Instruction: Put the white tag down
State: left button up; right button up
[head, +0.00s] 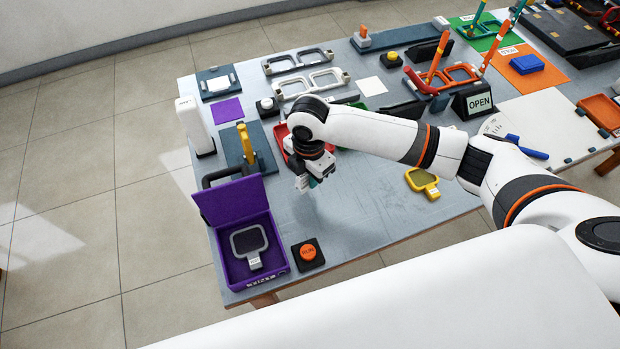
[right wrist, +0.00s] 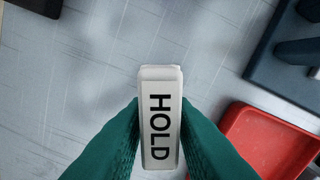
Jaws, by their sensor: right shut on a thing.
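The white tag (right wrist: 160,120) reads HOLD in black letters and stands between the green fingers of my right gripper (right wrist: 160,135) in the right wrist view. The fingers are shut on its two sides. In the head view my right gripper (head: 306,182) hangs over the grey table (head: 350,215), left of its middle, pointing down. The tag is too small there to tell apart clearly from the gripper. The tabletop shows below the tag in the right wrist view; I cannot tell how large the gap is. My left gripper is not in view.
An open purple box (head: 278,262) holding a grey frame stands left of the gripper, near an orange button (head: 308,252). A red tray (right wrist: 270,135) lies close by. A yellow frame (head: 422,181) lies to the right. The table in front of the gripper is bare.

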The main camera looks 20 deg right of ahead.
jog(key=shift+f, duration=1.5)
jog(key=shift+f, duration=0.1)
jog(key=o, duration=0.9)
jog(key=shift+o, duration=0.2)
notch_tip(320, 180, up, 12)
jog(key=shift+r, duration=0.15)
